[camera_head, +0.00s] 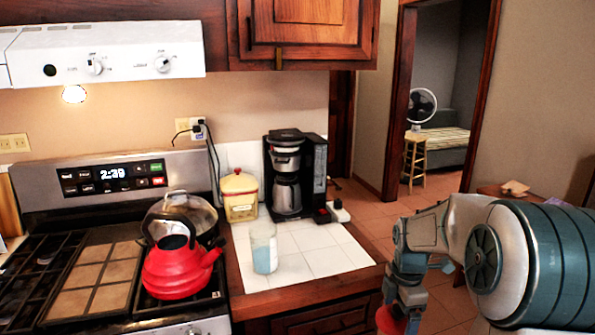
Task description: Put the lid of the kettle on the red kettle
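The red kettle (182,271) stands on the right front of the stove, with its spout toward the right. Its top looks dark and open, with no lid seen on it. My gripper (402,309) points down at the lower right, to the right of the counter and well apart from the kettle. A red piece, which looks like the kettle lid (390,322), is at its fingertips, partly cut off by the bottom edge of the picture. The fingers seem closed on it, though their tips are partly hidden.
A glass-lidded pot (181,212) stands right behind the kettle. A cup of blue liquid (264,247), a cream canister (239,197) and a coffee maker (287,176) stand on the tiled counter (330,259). The range hood (120,52) overhangs the stove.

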